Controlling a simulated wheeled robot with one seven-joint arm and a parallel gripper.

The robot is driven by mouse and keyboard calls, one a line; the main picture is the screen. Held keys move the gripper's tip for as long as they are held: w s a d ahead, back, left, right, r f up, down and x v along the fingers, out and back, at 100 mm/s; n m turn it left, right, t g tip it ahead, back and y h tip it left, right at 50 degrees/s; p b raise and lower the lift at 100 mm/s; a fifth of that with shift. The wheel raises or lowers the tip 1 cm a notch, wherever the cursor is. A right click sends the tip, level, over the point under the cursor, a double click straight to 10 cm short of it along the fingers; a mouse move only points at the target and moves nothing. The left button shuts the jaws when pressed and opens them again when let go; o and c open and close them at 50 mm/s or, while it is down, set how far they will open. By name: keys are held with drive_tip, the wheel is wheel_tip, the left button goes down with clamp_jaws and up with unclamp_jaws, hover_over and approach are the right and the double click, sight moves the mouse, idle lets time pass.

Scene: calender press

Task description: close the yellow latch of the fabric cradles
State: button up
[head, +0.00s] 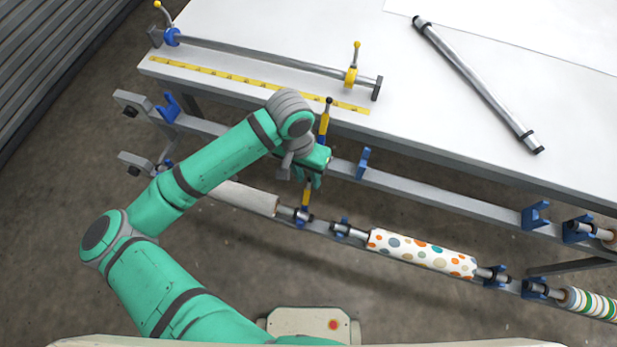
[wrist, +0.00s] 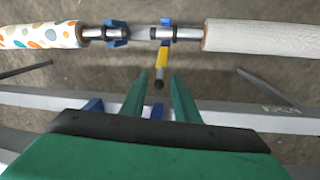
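The yellow latch (head: 305,197) rises from a blue cradle (head: 303,216) on the lower rail, at the end of the white fabric roll (head: 247,198). Yellow with a black knob also shows above my gripper; the part between is hidden, so I cannot tell if it is one lever. In the wrist view the yellow latch (wrist: 161,60) stands up from the rail, its black knob pointing toward me. My gripper (head: 308,177) is open; in the wrist view its two green fingers (wrist: 159,76) are apart, with the knob between them in the picture. I cannot tell whether they touch.
A dotted fabric roll (head: 420,252) lies right of the latch, a striped roll (head: 590,303) farther right. An upper grey rail (head: 440,193) with blue cradles runs along the white table (head: 270,40). A yellow-handled bar (head: 260,57) and a loose metal roller (head: 475,82) lie on the table.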

drive_tip(key=shift+d+f, duration=0.1)
drive_tip(key=shift+f, duration=0.7)
drive_tip(key=shift+c, duration=0.3)
clamp_jaws()
